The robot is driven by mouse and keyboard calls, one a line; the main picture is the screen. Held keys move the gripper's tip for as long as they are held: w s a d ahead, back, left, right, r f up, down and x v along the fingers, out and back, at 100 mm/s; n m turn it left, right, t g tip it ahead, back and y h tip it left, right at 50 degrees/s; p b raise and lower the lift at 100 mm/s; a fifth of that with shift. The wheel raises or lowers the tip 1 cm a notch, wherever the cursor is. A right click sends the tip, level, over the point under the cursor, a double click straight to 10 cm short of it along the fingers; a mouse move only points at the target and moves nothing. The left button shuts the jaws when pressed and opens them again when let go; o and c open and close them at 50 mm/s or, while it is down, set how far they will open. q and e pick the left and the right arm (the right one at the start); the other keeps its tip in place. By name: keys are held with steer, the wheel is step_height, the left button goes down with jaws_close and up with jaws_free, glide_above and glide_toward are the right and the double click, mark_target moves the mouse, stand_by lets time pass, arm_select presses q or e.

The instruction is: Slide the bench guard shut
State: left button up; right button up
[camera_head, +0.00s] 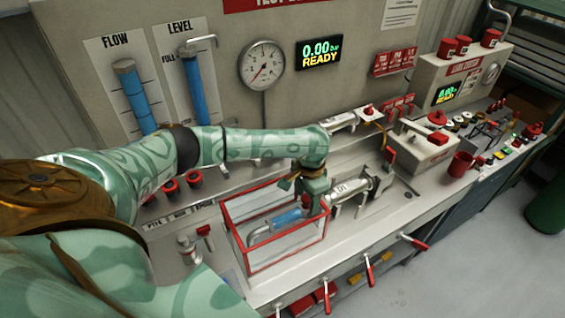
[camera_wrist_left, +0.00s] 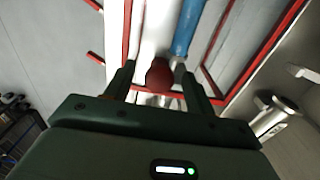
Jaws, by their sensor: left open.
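The bench guard (camera_head: 233,226) is a red-framed box with clear panels on the bench, in the middle of the head view. It stands around a bent metal pipe and a blue tube (camera_head: 287,219). A metal cylinder (camera_head: 352,190) to its right is outside the frame. In the left wrist view the red frame (camera_wrist_left: 262,58) surrounds the blue tube (camera_wrist_left: 187,28). My left gripper (camera_wrist_left: 158,84) is open at the guard's right end, fingers on either side of a red knob (camera_wrist_left: 159,73). Contact with the knob cannot be told. My right gripper is out of view.
A grey box with a red handle (camera_head: 425,148) and a red mug (camera_head: 461,164) stand to the right on the bench. Red-handled levers (camera_head: 370,273) stick out along the front edge. A gauge panel (camera_head: 262,65) rises behind.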

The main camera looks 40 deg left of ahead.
arm_select(q)
steer(key=c, duration=0.8)
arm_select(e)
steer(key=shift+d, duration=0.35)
arm_select(q)
steer(key=shift+w+d+r, duration=0.1)
steer(key=shift+w+d, duration=0.3)
steer(key=shift+w, duration=0.4)
steer(key=shift+w+d, duration=0.3)
steer(key=shift+w, duration=0.5)
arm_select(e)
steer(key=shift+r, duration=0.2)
